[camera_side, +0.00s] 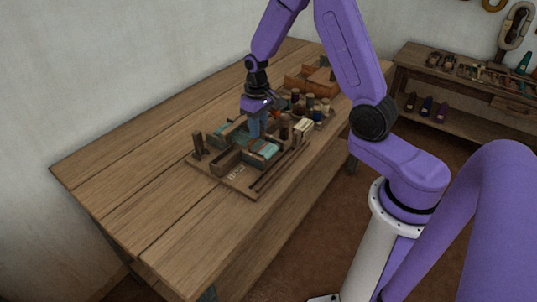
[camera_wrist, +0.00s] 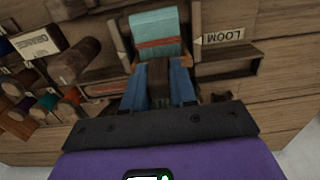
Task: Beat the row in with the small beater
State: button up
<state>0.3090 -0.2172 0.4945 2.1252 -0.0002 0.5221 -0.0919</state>
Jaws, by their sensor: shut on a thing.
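The small loom (camera_side: 226,172) stands on the wooden table, its base board tilted across the picture. Its teal cloth (camera_wrist: 157,28) with a reddish row (camera_wrist: 160,43) shows in the wrist view, just beyond my fingers. My gripper (camera_side: 256,122) is over the middle of the loom, pointing down. In the wrist view my gripper's blue fingers (camera_wrist: 158,85) are shut on a dark brown wooden piece (camera_wrist: 158,78), which looks like the handle of the small beater. The beater's lower end is hidden, so I cannot tell whether it touches the row.
A label reading LOOM (camera_wrist: 224,37) lies beside the cloth. Several thread spools (camera_wrist: 45,102) stand next to the loom, with a wooden box (camera_side: 312,80) behind them. The table's left part (camera_side: 130,180) is clear.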

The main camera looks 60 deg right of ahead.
jog(key=shift+s, duration=0.95)
jog(key=shift+w, duration=0.1)
jog(key=w, duration=0.7)
jog(key=shift+w, duration=0.3)
jog(key=o, duration=0.9)
jog(key=shift+c, duration=0.2)
notch_tip(320, 180, up, 6)
jog(key=shift+r, duration=0.25)
